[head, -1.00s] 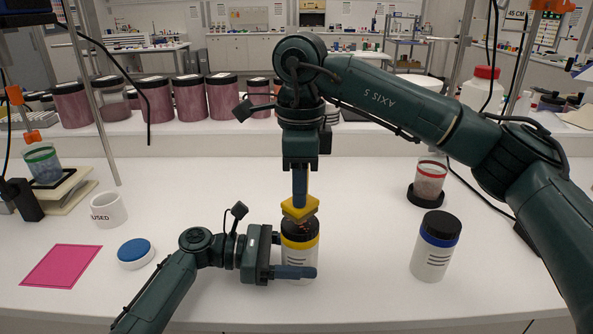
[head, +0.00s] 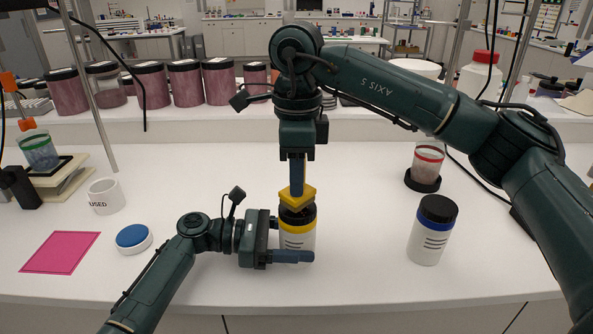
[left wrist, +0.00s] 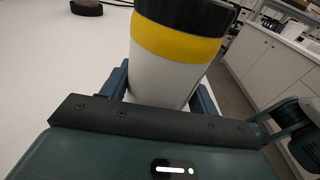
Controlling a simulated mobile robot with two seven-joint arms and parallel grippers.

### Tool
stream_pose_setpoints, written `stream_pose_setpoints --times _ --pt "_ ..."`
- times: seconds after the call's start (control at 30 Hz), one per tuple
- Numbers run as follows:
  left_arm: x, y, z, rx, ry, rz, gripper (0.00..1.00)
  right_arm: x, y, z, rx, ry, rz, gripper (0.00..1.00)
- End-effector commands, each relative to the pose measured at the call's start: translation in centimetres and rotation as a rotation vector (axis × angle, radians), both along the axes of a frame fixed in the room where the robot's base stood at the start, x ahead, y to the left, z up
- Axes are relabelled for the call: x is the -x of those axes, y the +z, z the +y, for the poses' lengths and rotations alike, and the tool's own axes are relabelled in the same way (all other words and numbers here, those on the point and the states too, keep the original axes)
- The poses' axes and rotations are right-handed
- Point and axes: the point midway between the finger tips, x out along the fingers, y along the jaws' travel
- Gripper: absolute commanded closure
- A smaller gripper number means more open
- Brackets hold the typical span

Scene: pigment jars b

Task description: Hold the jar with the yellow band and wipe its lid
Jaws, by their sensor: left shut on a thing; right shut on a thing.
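The jar with the yellow band (head: 298,233) stands upright near the front of the white table, white with a black lid. It fills the top of the left wrist view (left wrist: 177,50), between the two blue fingers. My left gripper (head: 292,257) is shut on the jar's lower body from the left. My right gripper (head: 297,180) comes from above and is shut on a yellow sponge-like block (head: 297,196). The block is at the lid and hides part of it; I cannot tell how firmly it presses.
A blue-banded jar (head: 431,235) stands to the right, with a red-rimmed beaker (head: 426,165) behind it. To the left are a blue-topped round tub (head: 133,238), a pink sheet (head: 60,252) and a white mug marked USED (head: 105,196). Several dark-red jars (head: 186,82) line the back shelf.

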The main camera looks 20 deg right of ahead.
Motion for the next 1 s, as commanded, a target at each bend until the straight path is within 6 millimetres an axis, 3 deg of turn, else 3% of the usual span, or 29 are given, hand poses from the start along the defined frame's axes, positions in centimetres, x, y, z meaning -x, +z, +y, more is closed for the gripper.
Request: stream_pose_setpoints --times 0.03,0.67,1.0 --pt "0.1 -0.8 0.2 -0.015 -0.001 0.006 0.74 0.0 -0.2 0.0 0.000 0.000 0.000 1.00" --pt "0.1 -0.8 0.1 -0.014 0.000 0.006 0.74 0.0 -0.9 0.0 0.000 0.000 -0.001 1.00" --pt "0.1 -0.7 0.1 -0.014 0.000 0.005 0.74 0.2 -1.0 1.1 0.000 0.000 0.000 1.00"
